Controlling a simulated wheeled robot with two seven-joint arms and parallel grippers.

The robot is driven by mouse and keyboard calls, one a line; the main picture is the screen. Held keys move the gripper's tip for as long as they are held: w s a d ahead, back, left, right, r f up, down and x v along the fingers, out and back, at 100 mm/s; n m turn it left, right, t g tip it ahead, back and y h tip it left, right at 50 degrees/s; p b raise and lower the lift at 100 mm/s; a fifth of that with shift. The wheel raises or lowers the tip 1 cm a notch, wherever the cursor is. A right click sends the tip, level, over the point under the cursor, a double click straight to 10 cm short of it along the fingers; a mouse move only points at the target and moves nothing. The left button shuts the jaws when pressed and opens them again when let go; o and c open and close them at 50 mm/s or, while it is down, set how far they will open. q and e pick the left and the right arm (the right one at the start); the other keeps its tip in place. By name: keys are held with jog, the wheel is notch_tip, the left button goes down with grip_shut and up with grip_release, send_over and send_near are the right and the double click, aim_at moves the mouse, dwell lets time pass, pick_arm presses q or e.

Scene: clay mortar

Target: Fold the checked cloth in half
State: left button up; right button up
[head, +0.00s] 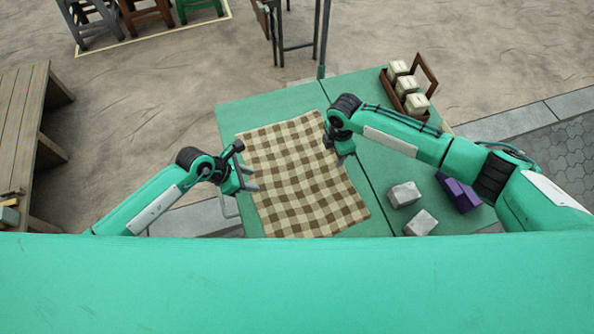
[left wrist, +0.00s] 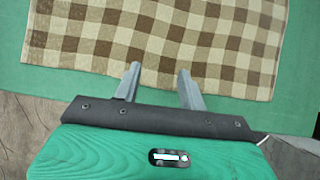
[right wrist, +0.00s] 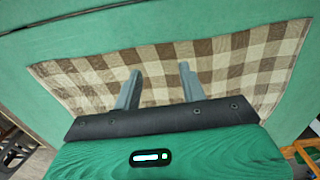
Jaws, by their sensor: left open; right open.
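The brown and cream checked cloth (head: 300,180) lies flat and spread out on the green table. My left gripper (head: 252,178) is open at the cloth's left edge; in the left wrist view its two fingertips (left wrist: 160,70) are apart over the cloth's border (left wrist: 160,45). My right gripper (head: 336,150) is over the cloth's upper right edge. In the right wrist view its fingertips (right wrist: 158,72) are apart, with the cloth (right wrist: 215,65) beneath them. Neither gripper holds anything. I cannot tell whether the fingers touch the cloth.
The green table (head: 265,103) has bare strips around the cloth. To the right are two pale blocks (head: 404,194) (head: 420,223), a purple object (head: 458,194) and a wooden caddy (head: 388,86) with pale containers. A bench (head: 25,115) stands at the left, stools behind.

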aim_at(334, 162)
pick_arm(q)
notch_tip(334, 162, down, 2)
jog(key=shift+d+f, duration=0.1)
pick_arm(e)
notch_tip(334, 162, down, 2)
jog(key=shift+d+f, duration=0.1)
pick_arm(q)
jog(key=shift+f, duration=0.15)
pick_arm(e)
jog(key=shift+f, duration=0.2)
pick_arm(q)
jog(key=shift+f, duration=0.15)
pick_arm(e)
jog(key=shift+f, duration=0.2)
pick_arm(q)
jog(key=shift+f, duration=0.1)
jog(key=shift+f, duration=0.1)
jog(key=shift+c, duration=0.4)
pick_arm(e)
jog(key=shift+c, duration=0.4)
pick_arm(q)
grip_shut()
pick_arm(e)
grip_shut()
